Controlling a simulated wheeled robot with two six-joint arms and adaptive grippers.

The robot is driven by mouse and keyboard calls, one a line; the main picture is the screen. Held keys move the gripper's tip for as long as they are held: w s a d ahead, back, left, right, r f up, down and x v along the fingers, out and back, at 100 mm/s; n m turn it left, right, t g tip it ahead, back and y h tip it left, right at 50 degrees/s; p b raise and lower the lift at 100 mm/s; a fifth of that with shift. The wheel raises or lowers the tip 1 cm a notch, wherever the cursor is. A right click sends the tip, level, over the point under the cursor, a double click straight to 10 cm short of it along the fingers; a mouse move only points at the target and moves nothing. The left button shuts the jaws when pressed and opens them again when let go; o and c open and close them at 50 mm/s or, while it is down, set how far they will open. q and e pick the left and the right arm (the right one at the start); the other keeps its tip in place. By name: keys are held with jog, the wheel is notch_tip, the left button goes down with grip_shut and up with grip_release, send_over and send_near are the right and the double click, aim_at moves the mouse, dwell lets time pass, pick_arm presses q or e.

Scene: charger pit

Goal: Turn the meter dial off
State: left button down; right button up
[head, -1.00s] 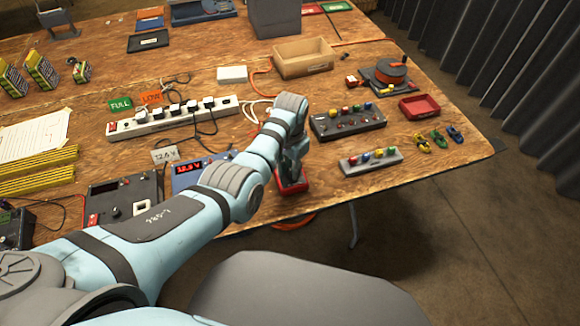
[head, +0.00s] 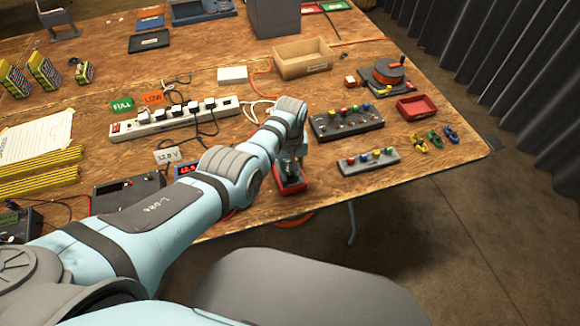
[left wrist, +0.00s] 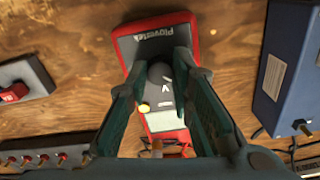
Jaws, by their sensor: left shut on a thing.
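The red meter (head: 289,184) lies near the front edge of the wooden table, partly hidden by my left arm in the head view. In the left wrist view the meter (left wrist: 150,26) has a dark grey face, a pale display and a yellow button. Its grey round dial (left wrist: 161,82) sits between the fingers of my left gripper (left wrist: 162,68), which is shut on it from both sides. In the head view my left gripper (head: 291,160) points down over the meter. Which setting the dial marks is not readable. My right gripper is not in view.
A blue box with a red readout (head: 185,170) stands left of the meter, mostly behind my arm; it also shows in the left wrist view (left wrist: 290,70). Two grey button boxes (head: 345,122) (head: 370,163) stand to the right. A power strip (head: 175,118) lies behind.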

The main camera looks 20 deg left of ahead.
pick_arm(q)
jog(key=shift+n, duration=1.1)
jog(key=c, duration=1.4)
grip_release()
jog(key=shift+r, duration=0.1)
notch_tip(320, 180, up, 12)
jog(key=shift+a, duration=0.1)
